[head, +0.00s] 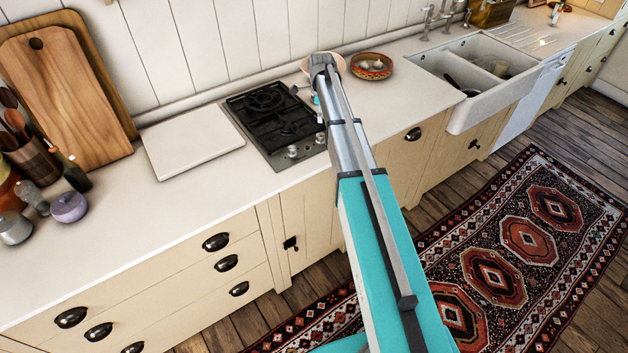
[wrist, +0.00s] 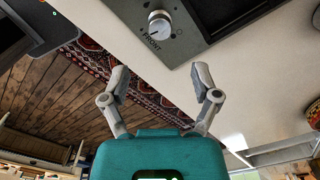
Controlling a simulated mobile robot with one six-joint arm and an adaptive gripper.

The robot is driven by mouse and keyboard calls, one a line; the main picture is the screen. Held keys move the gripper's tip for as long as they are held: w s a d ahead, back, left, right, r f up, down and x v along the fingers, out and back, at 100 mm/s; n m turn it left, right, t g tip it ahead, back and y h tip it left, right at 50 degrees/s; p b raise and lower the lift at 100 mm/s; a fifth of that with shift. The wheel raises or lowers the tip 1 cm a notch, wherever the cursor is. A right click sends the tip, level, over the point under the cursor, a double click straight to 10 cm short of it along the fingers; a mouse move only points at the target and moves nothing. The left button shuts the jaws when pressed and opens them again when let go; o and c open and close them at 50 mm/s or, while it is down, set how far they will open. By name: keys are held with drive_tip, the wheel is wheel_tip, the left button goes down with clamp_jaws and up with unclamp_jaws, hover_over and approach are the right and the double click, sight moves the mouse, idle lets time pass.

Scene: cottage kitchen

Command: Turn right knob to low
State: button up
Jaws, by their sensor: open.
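The black two-burner hob (head: 270,110) is set in the counter, with two silver knobs at its front edge. The right knob (head: 320,138) is just left of my arm. The left knob (head: 293,151) stands beside it. In the wrist view one round silver knob (wrist: 159,23) shows at the top, with FRONT printed beside it; I cannot tell its setting. My gripper (wrist: 161,80) is open, its fingers wide apart and empty, below that knob and apart from it in the picture. In the head view my arm mostly hides the gripper.
A white board (head: 190,140) lies left of the hob. A patterned bowl (head: 371,66) with pale items stands behind and right of it. A white double sink (head: 475,75) is farther right. The counter between hob and sink is mostly clear. A patterned rug (head: 500,250) covers the floor.

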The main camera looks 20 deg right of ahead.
drive_tip(key=shift+r+p, duration=2)
drive_tip(key=shift+r, duration=0.3)
drive_tip(key=s+a+f+n+b, duration=0.3)
drive_tip(key=s+n, duration=0.2)
drive_tip(key=s, duration=0.3)
drive_tip(key=s+a+f+n+b, duration=0.3)
drive_tip(key=s+n, duration=0.3)
drive_tip(key=s, duration=0.3)
drive_tip(key=s+a+f+n+b, duration=0.3)
drive_tip(key=s+f+n+b, duration=0.2)
drive_tip(key=s, duration=0.4)
drive_tip(key=shift+a+n, duration=0.35)
drive_tip(key=shift+n, duration=0.15)
drive_tip(key=s+a+n, duration=0.1)
drive_tip(key=s+n, duration=0.3)
drive_tip(key=s, duration=0.3)
drive_tip(key=shift+a+n, duration=0.3)
drive_tip(key=shift+a, duration=0.05)
drive_tip(key=shift+s, duration=0.1)
